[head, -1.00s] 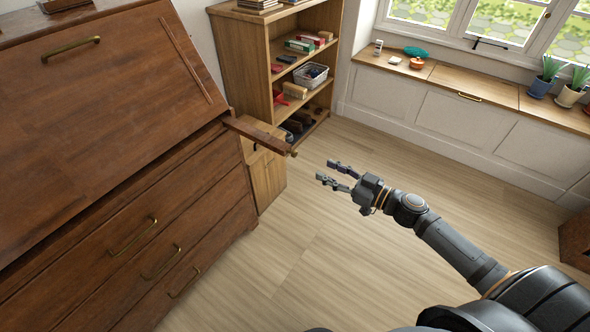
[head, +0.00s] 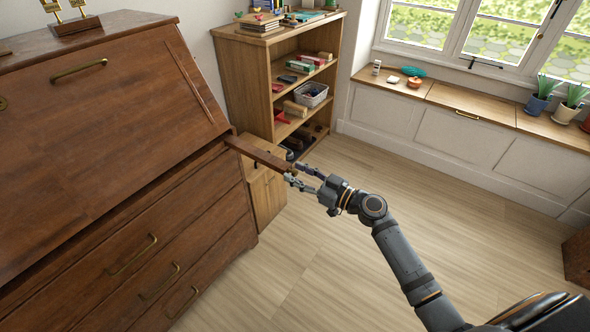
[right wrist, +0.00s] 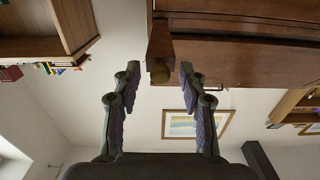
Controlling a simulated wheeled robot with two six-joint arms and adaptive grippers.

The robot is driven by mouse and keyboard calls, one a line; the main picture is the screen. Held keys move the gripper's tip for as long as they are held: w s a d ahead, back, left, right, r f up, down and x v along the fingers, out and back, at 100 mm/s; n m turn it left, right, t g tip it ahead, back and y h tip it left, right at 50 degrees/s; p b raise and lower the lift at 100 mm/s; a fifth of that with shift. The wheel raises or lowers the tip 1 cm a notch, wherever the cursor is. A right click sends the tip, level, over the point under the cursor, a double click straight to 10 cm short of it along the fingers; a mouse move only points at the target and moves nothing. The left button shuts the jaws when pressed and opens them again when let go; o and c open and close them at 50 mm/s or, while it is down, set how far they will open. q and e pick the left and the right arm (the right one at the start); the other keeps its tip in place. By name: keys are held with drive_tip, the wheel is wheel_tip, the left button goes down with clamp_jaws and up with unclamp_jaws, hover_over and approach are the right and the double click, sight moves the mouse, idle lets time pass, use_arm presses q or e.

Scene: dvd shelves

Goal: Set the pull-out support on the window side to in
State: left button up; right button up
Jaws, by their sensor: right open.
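The pull-out support (head: 258,152) is a brown wooden bar sticking out from the window-side top corner of the drawer section of the brown slant-front desk (head: 105,130). Its end carries a small round knob, which shows in the right wrist view (right wrist: 160,73). My right gripper (head: 296,174) is at the outer end of the bar. In the right wrist view its open fingers (right wrist: 160,68) stand on either side of the knob, with gaps showing. The desk's slanted lid is shut. My left gripper is not in view.
A wooden bookshelf (head: 262,75) with books and a basket (head: 310,94) stands behind the support. A window bench (head: 450,130) with plants runs along the right wall. The floor (head: 330,260) in front is clear.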

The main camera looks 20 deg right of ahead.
drive_tip(key=shift+w+a, duration=0.45)
drive_tip(key=shift+w, duration=0.05)
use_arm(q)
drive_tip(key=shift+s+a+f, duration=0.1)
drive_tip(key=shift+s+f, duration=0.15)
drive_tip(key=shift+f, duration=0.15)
use_arm(e)
clamp_jaws()
drive_tip(key=shift+w, duration=0.1)
